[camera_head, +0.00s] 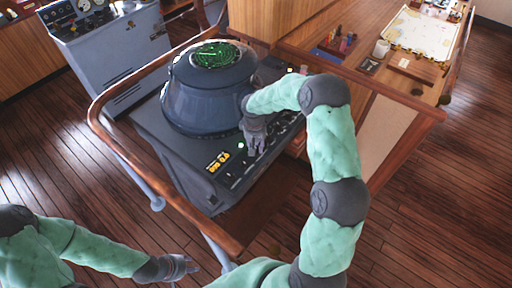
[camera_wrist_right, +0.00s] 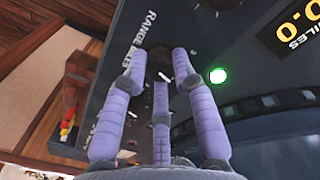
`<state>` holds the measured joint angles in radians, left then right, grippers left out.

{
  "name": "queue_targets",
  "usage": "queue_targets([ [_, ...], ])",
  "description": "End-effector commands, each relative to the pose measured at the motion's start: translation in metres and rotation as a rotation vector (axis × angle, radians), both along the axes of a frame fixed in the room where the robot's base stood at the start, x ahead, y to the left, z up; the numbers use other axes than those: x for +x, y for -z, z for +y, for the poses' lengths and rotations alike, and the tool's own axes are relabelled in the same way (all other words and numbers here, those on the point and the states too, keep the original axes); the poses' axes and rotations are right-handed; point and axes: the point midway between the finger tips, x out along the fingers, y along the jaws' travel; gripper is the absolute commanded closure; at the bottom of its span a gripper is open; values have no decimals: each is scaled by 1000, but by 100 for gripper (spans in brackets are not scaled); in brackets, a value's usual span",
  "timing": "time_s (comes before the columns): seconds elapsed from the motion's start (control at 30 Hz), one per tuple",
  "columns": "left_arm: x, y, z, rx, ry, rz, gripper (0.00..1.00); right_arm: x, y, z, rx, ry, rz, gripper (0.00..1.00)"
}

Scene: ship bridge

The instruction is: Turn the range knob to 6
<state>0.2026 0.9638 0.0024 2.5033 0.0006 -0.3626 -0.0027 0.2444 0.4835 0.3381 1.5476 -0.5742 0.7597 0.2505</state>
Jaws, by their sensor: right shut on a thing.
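The radar console panel (camera_head: 200,165) carries the range knob, at the "RANGE MILES" label (camera_wrist_right: 140,36) in the right wrist view. My right gripper (camera_head: 254,148) reaches down onto the panel; in the right wrist view its lilac fingers (camera_wrist_right: 160,65) are closed around the dark knob, which they mostly hide. The knob's pointer and the number it points at cannot be read. My left gripper (camera_head: 182,267) hangs low above the floor, away from the console; its finger opening is too small to tell.
A round green radar screen (camera_head: 216,55) tops the console hood. A green light (camera_wrist_right: 217,75) and an orange miles display (camera_wrist_right: 298,25) sit beside the knob. A wooden rail (camera_head: 150,178) surrounds the console. A chart table (camera_head: 420,40) stands at the back right.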

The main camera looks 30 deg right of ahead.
Motion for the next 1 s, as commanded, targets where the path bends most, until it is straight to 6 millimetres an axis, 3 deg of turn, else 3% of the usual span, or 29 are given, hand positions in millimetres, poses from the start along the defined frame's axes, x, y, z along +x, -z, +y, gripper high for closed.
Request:
queue_targets([
  [0.43,0,3,0,0,0,0,60,-4,3,1,2,-262,10,100],
  [1.0,0,4,0,0,0,0,60,-4,3,0,4,-313,12,100],
])
